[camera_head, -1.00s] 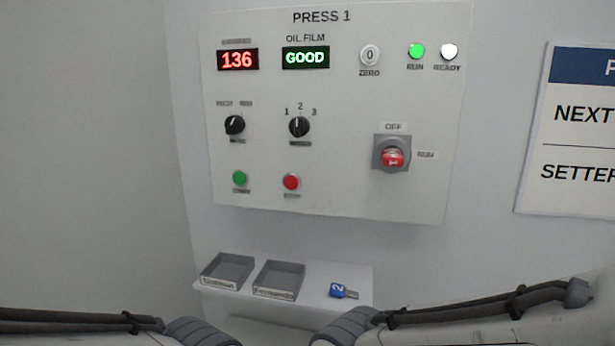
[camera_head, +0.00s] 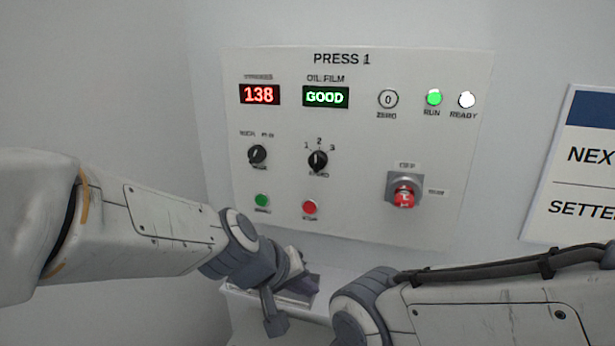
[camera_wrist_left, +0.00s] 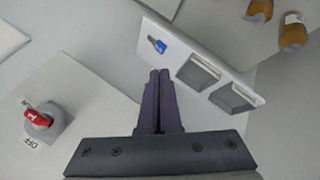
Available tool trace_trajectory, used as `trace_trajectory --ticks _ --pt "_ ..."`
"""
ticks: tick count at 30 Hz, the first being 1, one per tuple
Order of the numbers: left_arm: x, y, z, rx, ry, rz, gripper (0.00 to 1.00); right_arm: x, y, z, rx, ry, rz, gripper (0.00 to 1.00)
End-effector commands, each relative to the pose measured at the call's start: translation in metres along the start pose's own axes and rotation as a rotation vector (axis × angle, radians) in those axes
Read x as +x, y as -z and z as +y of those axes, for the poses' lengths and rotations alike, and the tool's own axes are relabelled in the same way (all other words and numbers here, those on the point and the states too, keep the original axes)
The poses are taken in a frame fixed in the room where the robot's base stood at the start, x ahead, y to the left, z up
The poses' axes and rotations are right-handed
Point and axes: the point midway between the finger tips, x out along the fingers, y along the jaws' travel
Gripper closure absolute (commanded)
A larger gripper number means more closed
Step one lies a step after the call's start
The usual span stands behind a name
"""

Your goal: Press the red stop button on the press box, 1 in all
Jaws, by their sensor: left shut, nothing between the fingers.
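The press box (camera_head: 350,225) is a white wall panel marked PRESS 1. Its red stop button (camera_head: 310,207) sits in the lower middle of the panel, right of a green button (camera_head: 262,200). My left gripper (camera_head: 302,286) is below the panel, over the small shelf, apart from the red button. In the left wrist view its dark fingers (camera_wrist_left: 158,73) are together with nothing between them. That view shows a corner of the panel (camera_wrist_left: 85,90); the red stop button is not seen there. My right gripper is out of view; only the right arm shows.
A red rotary switch (camera_head: 404,197) is right of the button, with two black knobs above. The shelf (camera_wrist_left: 183,42) holds two grey trays (camera_wrist_left: 200,70) and a blue-tagged key (camera_wrist_left: 157,44). Brown bottles (camera_wrist_left: 293,32) stand apart. A sign (camera_head: 575,185) hangs at right.

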Motion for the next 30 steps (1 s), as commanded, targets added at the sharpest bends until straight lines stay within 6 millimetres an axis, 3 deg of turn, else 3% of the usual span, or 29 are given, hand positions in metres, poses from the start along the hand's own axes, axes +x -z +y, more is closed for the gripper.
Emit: trace_trajectory --ticks 1,3,7,11,23,30 --pt "-0.016 0.029 0.009 -0.069 -0.003 0.054 1.0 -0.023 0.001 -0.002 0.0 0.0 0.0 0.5" --pt "-0.022 0.055 0.011 -0.145 -0.009 0.115 1.0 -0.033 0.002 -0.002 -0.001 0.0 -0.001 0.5" --pt "-0.029 0.084 0.009 -0.235 -0.011 0.187 1.0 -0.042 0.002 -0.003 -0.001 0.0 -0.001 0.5" --pt "-0.031 0.093 0.007 -0.265 -0.011 0.213 1.0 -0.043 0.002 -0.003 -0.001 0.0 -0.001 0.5" --pt "-0.028 0.095 0.008 -0.264 -0.011 0.21 1.0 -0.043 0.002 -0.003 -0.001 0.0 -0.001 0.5" --pt "-0.014 0.116 0.018 -0.264 -0.01 0.209 1.0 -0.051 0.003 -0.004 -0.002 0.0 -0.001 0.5"
